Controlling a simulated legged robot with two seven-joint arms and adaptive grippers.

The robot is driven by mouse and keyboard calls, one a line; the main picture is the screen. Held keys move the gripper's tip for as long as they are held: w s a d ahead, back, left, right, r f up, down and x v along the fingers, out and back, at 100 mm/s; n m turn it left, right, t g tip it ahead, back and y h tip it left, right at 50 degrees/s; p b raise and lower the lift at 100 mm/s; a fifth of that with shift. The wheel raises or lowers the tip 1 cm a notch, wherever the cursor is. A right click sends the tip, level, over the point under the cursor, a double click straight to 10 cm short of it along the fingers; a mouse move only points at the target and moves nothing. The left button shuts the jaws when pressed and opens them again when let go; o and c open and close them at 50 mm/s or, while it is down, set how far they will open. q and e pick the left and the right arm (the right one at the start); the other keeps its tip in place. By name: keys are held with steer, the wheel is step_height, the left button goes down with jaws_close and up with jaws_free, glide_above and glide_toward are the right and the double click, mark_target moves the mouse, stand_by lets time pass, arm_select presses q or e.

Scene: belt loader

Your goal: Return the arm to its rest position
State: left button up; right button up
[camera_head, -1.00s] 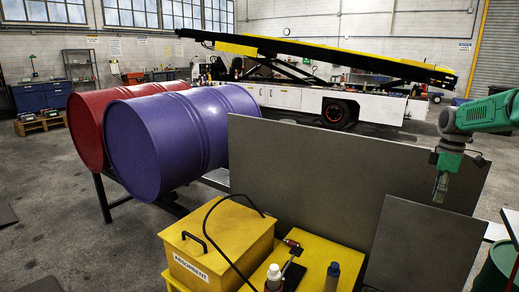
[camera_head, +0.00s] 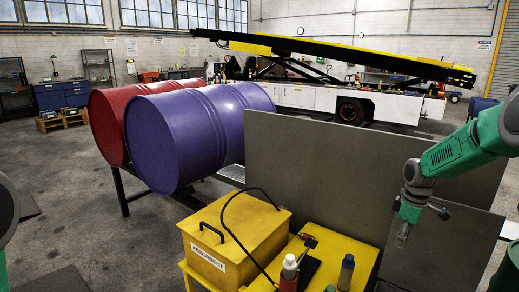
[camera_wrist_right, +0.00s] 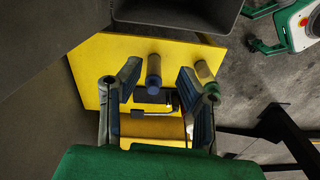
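My right gripper (camera_head: 402,236) hangs at the right of the head view, fingers down, in front of the grey panel. The right wrist view shows its two fingers (camera_wrist_right: 158,88) spread apart with nothing held between them. My right arm is bent, coming in from the right edge. Part of my left arm shows at the left edge of the head view; its gripper is out of view.
A purple drum (camera_head: 190,135) and red drum (camera_head: 107,125) lie on a rack. A yellow absorbent box (camera_head: 225,240) stands beside bottles at the front. Grey panels (camera_head: 340,170) stand right of them. A belt loader (camera_head: 330,95) is behind. Floor at left is open.

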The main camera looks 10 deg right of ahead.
steer(key=s+a+f+m+b, duration=0.1)
steer(key=s+a+f, duration=0.4)
steer(key=a+f, duration=0.3)
steer(key=s+a+f+m+b, duration=0.1)
steer(key=s+a+f, duration=0.5)
steer(key=a+f, duration=0.3)
arm_select(q)
step_height(320, 180, down, 4)
steer(key=shift+f+b, duration=0.2)
steer(key=shift+b, duration=0.85)
arm_select(e)
steer(key=s+a+f+m, duration=0.1)
steer(key=s+a, duration=0.3)
steer(key=s, duration=0.8)
steer(key=s+a+f+m, duration=0.2)
steer(key=s+a, duration=0.3)
steer(key=s, duration=0.7)
steer(key=shift+s+f+m, duration=0.15)
steer(key=shift+s+m, duration=0.2)
steer(key=shift+m, duration=0.45)
steer(key=shift+d, duration=0.1)
arm_select(q)
steer(key=shift+d, duration=0.1)
steer(key=shift+c, duration=0.7)
steer(key=shift+w, duration=0.1)
arm_select(e)
steer(key=shift+s+d, duration=0.1)
